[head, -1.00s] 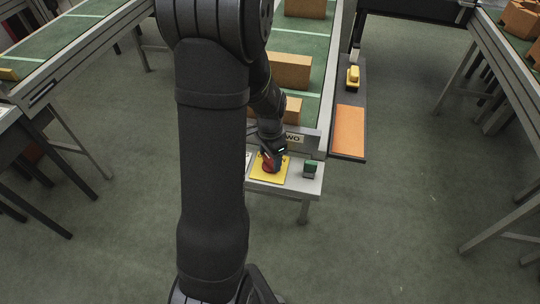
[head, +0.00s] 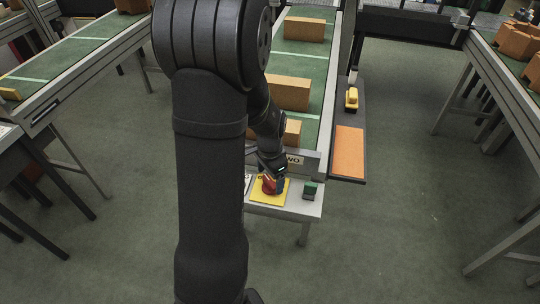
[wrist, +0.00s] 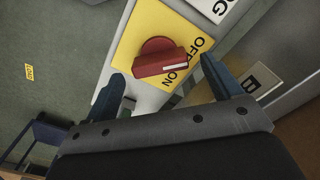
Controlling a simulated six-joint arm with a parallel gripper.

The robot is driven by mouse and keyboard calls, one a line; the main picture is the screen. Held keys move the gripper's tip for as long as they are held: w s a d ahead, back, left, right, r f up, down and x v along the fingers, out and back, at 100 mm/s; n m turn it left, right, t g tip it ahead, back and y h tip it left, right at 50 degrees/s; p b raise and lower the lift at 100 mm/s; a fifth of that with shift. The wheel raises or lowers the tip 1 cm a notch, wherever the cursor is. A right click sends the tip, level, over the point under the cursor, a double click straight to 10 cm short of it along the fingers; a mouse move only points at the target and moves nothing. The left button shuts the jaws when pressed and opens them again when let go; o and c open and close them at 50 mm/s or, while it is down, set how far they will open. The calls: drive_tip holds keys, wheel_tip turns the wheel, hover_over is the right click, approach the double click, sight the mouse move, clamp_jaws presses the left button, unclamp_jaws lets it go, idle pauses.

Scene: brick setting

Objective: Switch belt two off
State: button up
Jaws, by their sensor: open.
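The red rotary knob (wrist: 160,60) sits on a yellow plate (wrist: 150,22) printed OFF and ON. A white mark on the knob lies beside this lettering; I cannot tell which word it points at. My gripper (wrist: 162,70) is open, one finger on each side of the knob, with no clear contact visible. In the head view the red knob (head: 268,186) and yellow plate (head: 262,198) are at the end of the middle belt (head: 306,62). My gripper (head: 279,184) is at the knob and partly hides it. A partly covered sign (head: 293,160) ends in "WO".
A green-topped block (head: 310,190) stands right of the plate on the grey shelf (head: 300,207). Brown boxes (head: 288,92) lie on the middle belt. An orange mat (head: 348,152) and a yellow object (head: 351,98) are to its right. Other belts flank both sides.

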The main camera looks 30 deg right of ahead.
sight(270, 181)
wheel_tip(270, 181, up, 16)
drive_tip(key=shift+r, duration=0.2)
drive_tip(key=shift+f, duration=0.1)
idle(0.5)
wheel_tip(270, 181, down, 17)
drive_tip(key=shift+f, duration=0.2)
idle(0.4)
drive_tip(key=shift+r, duration=0.1)
